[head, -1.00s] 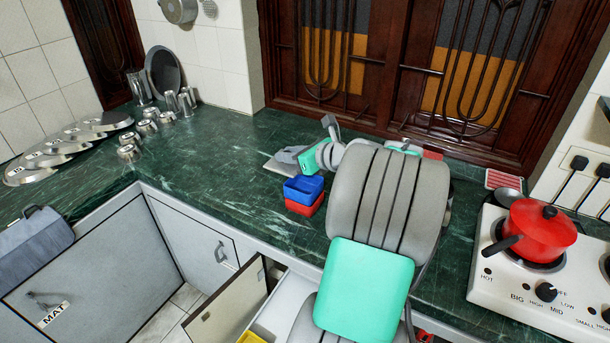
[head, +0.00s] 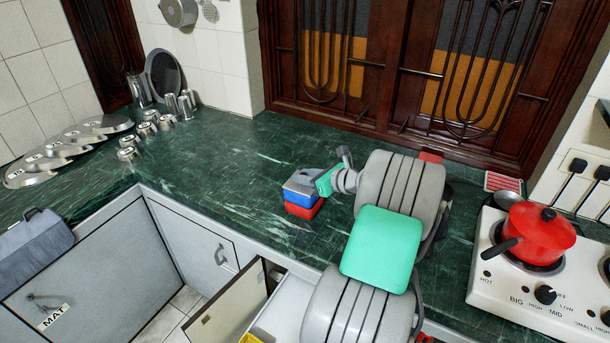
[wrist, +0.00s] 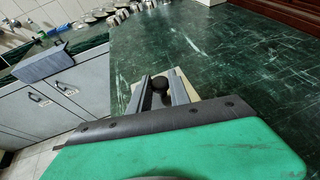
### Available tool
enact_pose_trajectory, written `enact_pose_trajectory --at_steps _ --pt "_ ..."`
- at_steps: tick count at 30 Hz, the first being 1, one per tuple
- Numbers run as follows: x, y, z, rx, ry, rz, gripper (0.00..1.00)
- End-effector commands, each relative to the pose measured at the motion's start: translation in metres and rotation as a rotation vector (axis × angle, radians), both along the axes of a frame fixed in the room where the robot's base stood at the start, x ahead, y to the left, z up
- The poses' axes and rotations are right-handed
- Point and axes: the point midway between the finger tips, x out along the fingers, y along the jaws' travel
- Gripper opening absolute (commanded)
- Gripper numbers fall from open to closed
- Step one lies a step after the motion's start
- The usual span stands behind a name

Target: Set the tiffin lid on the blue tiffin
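The blue tiffin (head: 300,196) stands on a red tiffin (head: 303,210) on the green counter in the head view. My gripper (head: 303,180) is over the blue tiffin. In the wrist view, my gripper's fingers (wrist: 160,90) are around a black knob (wrist: 160,83) on a pale flat plate, which looks like the tiffin lid (wrist: 186,82). The lid is partly hidden by the fingers. In the head view the gripper and lid cover the blue tiffin's top, and I cannot tell whether the lid touches its rim.
A red pot (head: 537,232) stands on the white stove (head: 520,285) at the right. Steel plates (head: 68,142) and cups (head: 150,125) are at the left. An open drawer is below the counter front. The counter (head: 225,160) left of the tiffins is clear.

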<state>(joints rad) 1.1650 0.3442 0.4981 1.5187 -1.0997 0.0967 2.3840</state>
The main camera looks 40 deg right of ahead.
Motion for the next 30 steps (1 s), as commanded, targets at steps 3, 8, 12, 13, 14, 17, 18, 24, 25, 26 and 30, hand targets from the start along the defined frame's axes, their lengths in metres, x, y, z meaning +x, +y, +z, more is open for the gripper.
enact_pose_trajectory --at_steps 3,8,12,13,14,17,18,24,25,26,30 --pt "0.000 0.000 0.001 -0.001 0.000 0.000 0.33" --pt "0.000 0.000 0.001 -0.001 0.000 0.000 0.44" --pt "0.000 0.000 0.001 -0.001 0.000 0.000 0.44" --pt "0.000 0.000 0.001 -0.001 0.000 0.000 0.44" --pt "0.000 0.000 0.001 -0.001 0.000 0.000 0.44" --pt "-0.003 -0.001 0.006 -0.002 0.000 -0.001 0.44" --pt "-0.009 -0.002 0.008 -0.001 0.000 -0.003 0.44" --pt "-0.053 -0.009 0.027 -0.004 0.000 -0.006 0.44" --pt "-0.061 -0.010 0.030 -0.003 -0.001 -0.006 0.44" --pt "-0.068 -0.011 0.033 -0.004 0.000 -0.006 0.44" --pt "-0.095 -0.014 0.045 -0.002 0.000 -0.004 0.44"
